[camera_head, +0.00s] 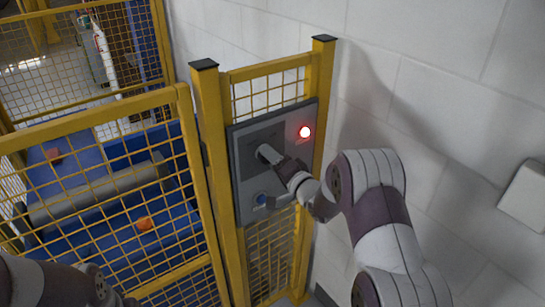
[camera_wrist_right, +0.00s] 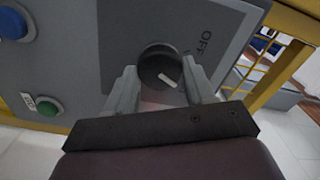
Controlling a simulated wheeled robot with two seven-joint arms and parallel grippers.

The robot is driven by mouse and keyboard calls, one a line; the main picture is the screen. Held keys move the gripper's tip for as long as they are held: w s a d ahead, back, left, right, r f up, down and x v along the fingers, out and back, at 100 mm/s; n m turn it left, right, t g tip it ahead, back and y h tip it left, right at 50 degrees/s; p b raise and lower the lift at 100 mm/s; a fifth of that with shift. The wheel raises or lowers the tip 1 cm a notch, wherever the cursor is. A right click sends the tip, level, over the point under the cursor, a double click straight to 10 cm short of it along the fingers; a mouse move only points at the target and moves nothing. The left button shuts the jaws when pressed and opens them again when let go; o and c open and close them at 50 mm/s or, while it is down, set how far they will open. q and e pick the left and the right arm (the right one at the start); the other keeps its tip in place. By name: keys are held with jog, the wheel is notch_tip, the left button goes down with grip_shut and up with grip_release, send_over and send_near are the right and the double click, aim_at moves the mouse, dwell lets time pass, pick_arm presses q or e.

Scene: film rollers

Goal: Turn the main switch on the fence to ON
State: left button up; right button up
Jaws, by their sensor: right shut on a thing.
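The main switch (camera_wrist_right: 158,66) is a round dark knob with a white pointer line on a grey panel (camera_wrist_right: 100,30). An OFF label is printed beside it in the right wrist view; the pointer slants away from that label. I see no ON label for the knob. My right gripper (camera_wrist_right: 160,82) has one finger on each side of the knob and is shut on it. In the head view my right gripper (camera_head: 272,156) reaches the fence panel (camera_head: 245,190) and largely hides the knob. My left arm shows at the lower left of the head view; its gripper does not show.
A lit red lamp (camera_head: 305,131) is on the panel's upper right. A blue button (camera_wrist_right: 11,23) and a green button (camera_wrist_right: 47,106) sit beside the knob. Yellow fence posts (camera_head: 213,150) frame the panel. A white block wall (camera_head: 430,90) stands close on the right.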

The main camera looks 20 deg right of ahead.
jog(key=shift+m, duration=0.9)
jog(key=o, duration=1.1)
jog(key=shift+c, duration=0.2)
jog(key=b+v, duration=0.2)
jog(key=v, duration=1)
jog(key=shift+s, duration=0.35)
